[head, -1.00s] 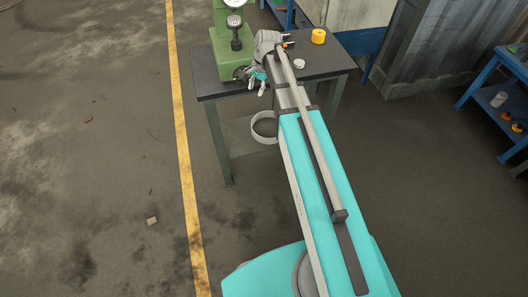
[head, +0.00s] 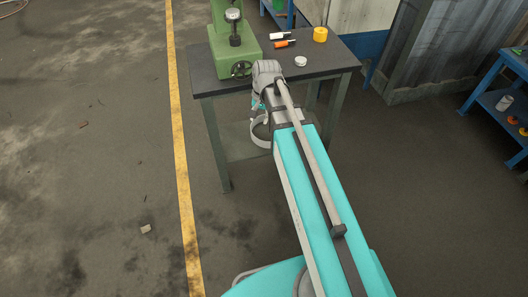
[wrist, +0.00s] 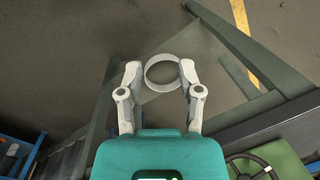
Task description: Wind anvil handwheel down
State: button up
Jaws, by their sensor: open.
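The green machine (head: 228,42) stands on the dark-topped bench, with its black handwheel (head: 241,69) low on its front, above the bench's near edge. In the wrist view the handwheel (wrist: 250,167) shows at the bottom right corner, partly cut off. My gripper (wrist: 160,67) is open and empty, pointing down past the front of the bench. In the head view it is mostly hidden behind my arm, with a bit of teal (head: 257,103) showing below the handwheel and apart from it.
A pale ring (wrist: 161,86) on the lower shelf appears between my fingertips, farther down. On the bench top (head: 318,62) lie an orange-tipped tool (head: 285,43), a yellow roll (head: 320,34) and a small white disc (head: 300,61). Open floor lies left of the yellow line.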

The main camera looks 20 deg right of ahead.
jog(key=s+f+n+h+b, duration=0.1)
jog(key=s+f+n+b, duration=0.3)
jog(key=s+f+b, duration=0.3)
jog(key=shift+s+a+f+n, duration=0.2)
jog(key=shift+s+f+n, duration=0.1)
jog(key=shift+f, duration=0.3)
jog(key=shift+s+n+h, duration=0.3)
jog(key=shift+s+n, duration=0.5)
jog(key=shift+s, duration=0.35)
